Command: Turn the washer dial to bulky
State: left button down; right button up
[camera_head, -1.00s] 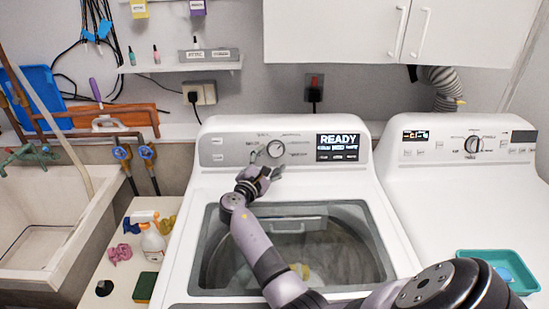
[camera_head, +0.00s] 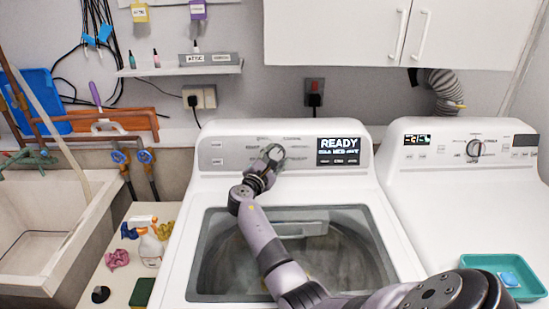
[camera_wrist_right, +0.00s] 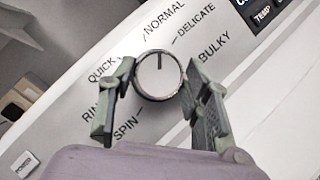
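The washer dial (camera_wrist_right: 158,75) is a round knob with a silver rim and a dark pointer line, seen in the right wrist view. Its line points up the picture, towards the NORMAL label (camera_wrist_right: 165,18). The BULKY label (camera_wrist_right: 214,50) is up and right of the dial. My right gripper (camera_wrist_right: 159,82) has one finger on each side of the dial. The fingers are spread and very close to its rim; I cannot tell whether they touch it. In the head view my right gripper (camera_head: 270,157) covers the dial on the washer panel (camera_head: 230,150). My left gripper is out of view.
The washer's display (camera_head: 339,150) reads READY. Its glass lid (camera_head: 230,265) lies below my right arm. A second machine (camera_head: 450,190) with a teal tray (camera_head: 490,262) stands at the right. A sink (camera_head: 40,230) and a spray bottle (camera_head: 150,245) are at the left.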

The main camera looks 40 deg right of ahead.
jog(key=c, duration=0.6)
jog(key=shift+f, duration=0.1)
jog(key=m+g+b, duration=0.1)
jog(key=m, duration=0.2)
jog(key=shift+w+g+y, duration=0.1)
jog(key=shift+g+y, duration=0.2)
jog(key=shift+y, duration=0.1)
jog(key=m, duration=0.1)
jog(key=m+g, duration=0.1)
jog(key=m+y+b, duration=0.1)
jog(key=shift+r+m+g, duration=0.25)
jog(key=shift+m+g, duration=0.05)
jog(key=shift+m, duration=0.1)
jog(key=shift+r+m+g+y, duration=0.1)
jog(key=shift+m+g+y, duration=0.2)
jog(key=shift+m+y, duration=0.45)
jog(key=shift+r+m+y+p, duration=0.15)
jog(key=shift+m+y+p, duration=0.25)
jog(key=shift+m, duration=0.85)
jog(key=shift+m+y+p, duration=0.65)
jog(key=shift+m+y, duration=0.2)
jog(key=shift+m, duration=0.35)
